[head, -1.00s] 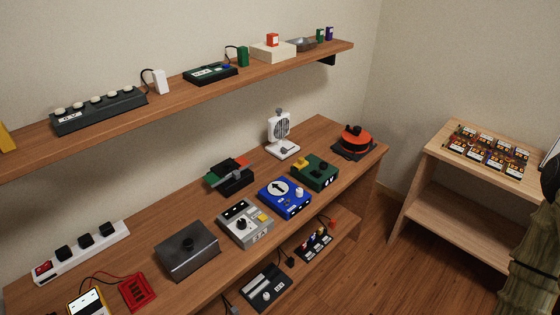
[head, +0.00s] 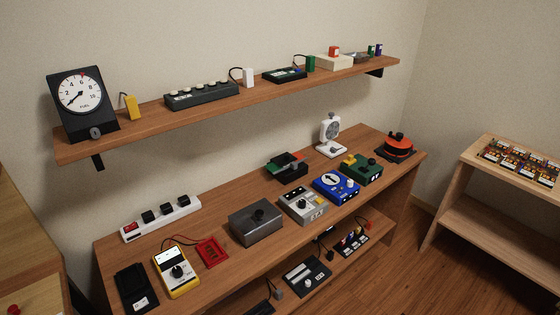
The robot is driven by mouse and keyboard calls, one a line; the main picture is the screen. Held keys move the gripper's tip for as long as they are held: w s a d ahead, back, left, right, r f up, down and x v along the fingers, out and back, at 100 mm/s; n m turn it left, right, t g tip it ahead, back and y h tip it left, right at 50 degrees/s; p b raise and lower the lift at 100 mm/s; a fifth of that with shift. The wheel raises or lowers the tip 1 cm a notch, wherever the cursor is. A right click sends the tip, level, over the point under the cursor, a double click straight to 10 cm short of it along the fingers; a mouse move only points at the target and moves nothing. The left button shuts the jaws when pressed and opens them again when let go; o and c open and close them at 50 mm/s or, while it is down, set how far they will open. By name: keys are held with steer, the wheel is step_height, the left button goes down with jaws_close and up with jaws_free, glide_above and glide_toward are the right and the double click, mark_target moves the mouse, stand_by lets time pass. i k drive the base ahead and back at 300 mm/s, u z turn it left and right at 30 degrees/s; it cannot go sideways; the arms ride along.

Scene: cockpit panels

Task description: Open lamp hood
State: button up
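No part that I can clearly tell as a lamp hood shows in the head view. A grey metal box (head: 257,223) with a black knob on top sits closed on the workbench. An orange-red round device (head: 397,146) with a black top stands on a dark base at the bench's far right end. A white upright device (head: 330,132) with a round grille stands on the bench near the wall. I cannot tell which of these, if any, carries the hood. My gripper is not in view.
The workbench (head: 222,203) holds several devices, including a yellow meter (head: 176,274), a white power strip (head: 161,218) and a blue box (head: 336,188). A wooden side stand (head: 472,206) is at right. Floor shows between them.

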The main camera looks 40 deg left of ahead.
mark_target(282, 159)
steer(key=u, duration=1.25)
